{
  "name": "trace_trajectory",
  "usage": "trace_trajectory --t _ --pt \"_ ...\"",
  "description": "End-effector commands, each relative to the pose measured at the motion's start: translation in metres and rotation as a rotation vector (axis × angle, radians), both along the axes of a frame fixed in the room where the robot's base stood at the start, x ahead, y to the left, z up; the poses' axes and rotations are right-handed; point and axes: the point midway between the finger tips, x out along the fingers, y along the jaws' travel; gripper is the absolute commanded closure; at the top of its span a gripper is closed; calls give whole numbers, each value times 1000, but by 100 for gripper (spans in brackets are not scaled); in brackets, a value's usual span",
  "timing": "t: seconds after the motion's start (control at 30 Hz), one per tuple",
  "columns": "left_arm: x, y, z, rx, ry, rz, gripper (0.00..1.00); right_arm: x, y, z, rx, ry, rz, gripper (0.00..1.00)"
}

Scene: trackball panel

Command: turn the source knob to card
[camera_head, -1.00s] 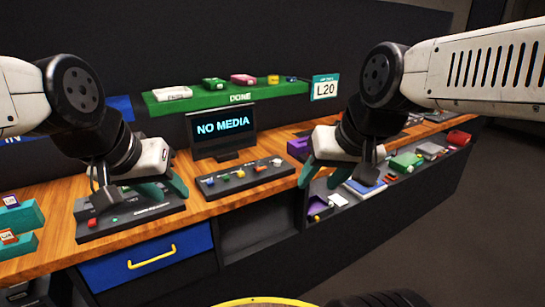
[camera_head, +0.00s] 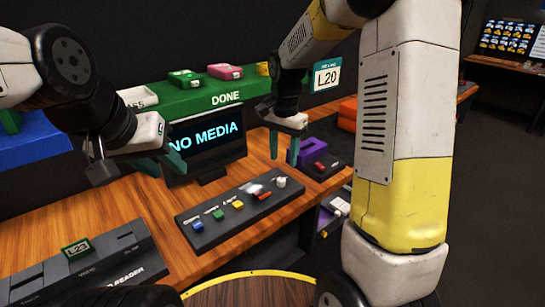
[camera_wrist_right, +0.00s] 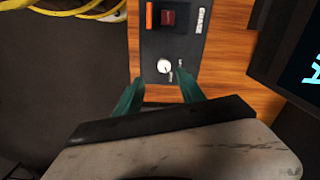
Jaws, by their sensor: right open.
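A dark control panel (camera_head: 235,217) lies on the wooden counter, with a row of coloured buttons and a white knob (camera_head: 281,182) at its right end. The white knob also shows in the right wrist view (camera_wrist_right: 163,66), with a light pointer mark. Its setting is too small to read. My right gripper (camera_head: 283,150) is open and empty above the knob. In the right wrist view, its teal fingers (camera_wrist_right: 157,92) are spread apart, with the knob seen between and beyond their tips. My left gripper (camera_head: 164,167) appears open and empty, in front of the screen's left side.
A screen (camera_head: 206,138) reading "NO MEDIA" stands behind the panel. A green "DONE" shelf (camera_head: 200,100) holding several items is behind it. A reader box (camera_head: 90,265) is at the lower left. A purple item (camera_head: 313,148) stands right of my right gripper.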

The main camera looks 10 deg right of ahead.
Motion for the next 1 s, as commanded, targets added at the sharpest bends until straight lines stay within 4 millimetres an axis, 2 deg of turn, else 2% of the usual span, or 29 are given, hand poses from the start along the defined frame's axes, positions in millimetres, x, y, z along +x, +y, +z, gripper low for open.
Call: trace_trajectory --t 0.23,0.6,0.77,1.0 --pt "0 0 0 0 0 0 64 5 1 -23 -10 18 -23 54" --pt "0 0 0 0 0 0 64 4 1 -77 -9 17 -22 54" --pt "0 0 0 0 0 0 64 5 2 -85 -9 14 -21 54" --pt "0 0 0 0 0 0 64 5 2 -86 -8 14 -21 54"
